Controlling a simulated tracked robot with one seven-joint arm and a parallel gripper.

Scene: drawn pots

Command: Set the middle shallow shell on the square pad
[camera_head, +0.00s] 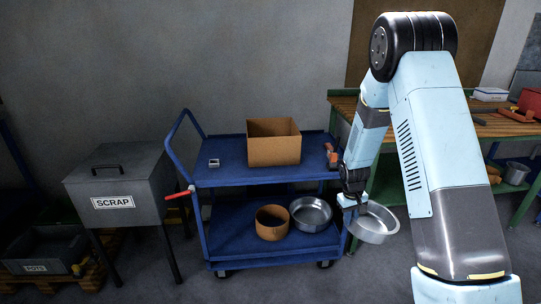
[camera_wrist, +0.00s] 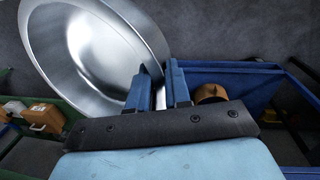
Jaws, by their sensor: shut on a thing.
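My gripper (camera_head: 355,200) is to the right of the blue cart and shut on the rim of a shallow metal shell (camera_head: 375,226). The shell is held tilted in the air, off the cart's right end. In the wrist view my gripper (camera_wrist: 160,74) pinches the shell's wall, and the shell (camera_wrist: 88,50) fills the upper left. A second shallow metal shell (camera_head: 311,214) sits on the cart's lower shelf, beside a brown round pot (camera_head: 272,223). I cannot make out a square pad for certain in either view.
The cart's upper shelf (camera_head: 225,179) carries an open cardboard box (camera_head: 274,150), a small grey item (camera_head: 214,163) and an orange-and-black tool (camera_head: 331,155). A grey scrap bin (camera_head: 124,183) stands left. A workbench (camera_head: 490,125) with a red box stands right.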

